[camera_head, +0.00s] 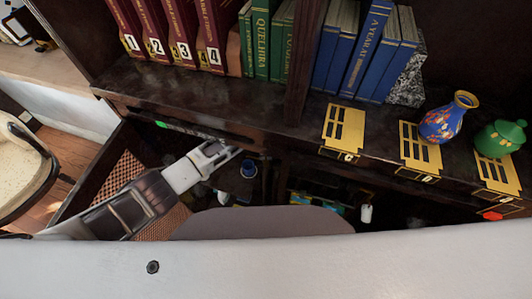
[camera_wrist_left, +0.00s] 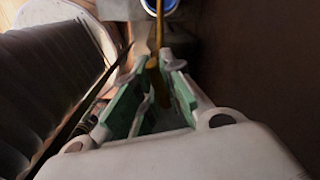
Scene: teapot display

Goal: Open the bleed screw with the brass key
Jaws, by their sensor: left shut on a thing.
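In the left wrist view my left gripper (camera_wrist_left: 163,68) has its green-padded fingers closed around a thin yellow-brown rod, which looks like the brass key (camera_wrist_left: 158,88). The rod runs up from between the fingers toward a round blue-rimmed thing (camera_wrist_left: 160,4) at the top edge; whether they touch I cannot tell. A blue round thing (camera_head: 249,169) shows just right of the arm's end. I cannot make out the bleed screw. My right gripper is not in view.
The dark shelf (camera_head: 220,95) holds numbered red books (camera_head: 180,35), green books (camera_head: 262,40) and blue books (camera_head: 365,50). A blue vase (camera_head: 440,122) and a green pot (camera_head: 497,140) stand near its right edge. A chair (camera_head: 22,175) stands at left.

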